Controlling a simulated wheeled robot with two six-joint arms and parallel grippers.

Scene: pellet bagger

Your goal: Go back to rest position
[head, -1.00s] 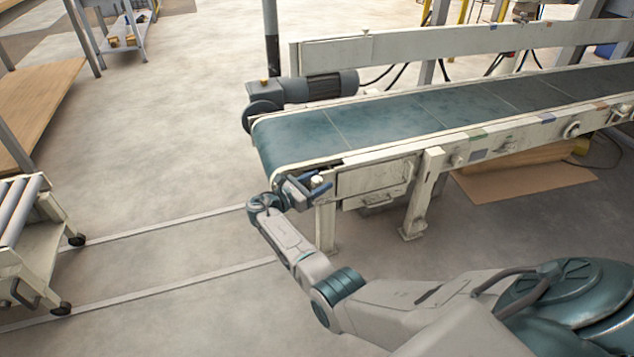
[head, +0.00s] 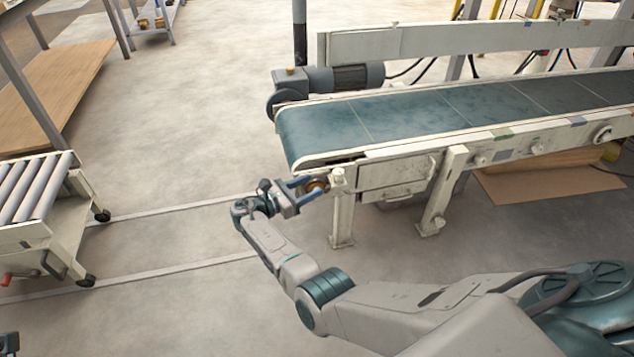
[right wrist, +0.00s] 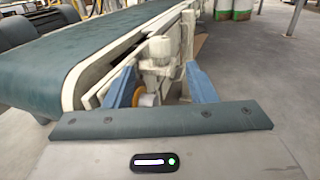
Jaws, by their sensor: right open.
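My right gripper (head: 316,188) is open, low beside the near corner of the belt conveyor (head: 430,118), just left of a pale post with a round top (head: 338,174). In the right wrist view its two blue fingers (right wrist: 160,88) stand apart. A small round yellow and white part (right wrist: 148,100) shows between them, apparently beyond the fingers; I cannot tell whether they touch it. No carried object is visible in the jaws. My left gripper is not in clear view.
A roller cart (head: 62,240) stands at the left, with a wooden-topped bench (head: 60,95) behind it. A grey motor (head: 330,78) sits at the conveyor's far end corner. Open floor (head: 190,130) lies between cart and conveyor. A cardboard sheet (head: 540,186) lies under the conveyor.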

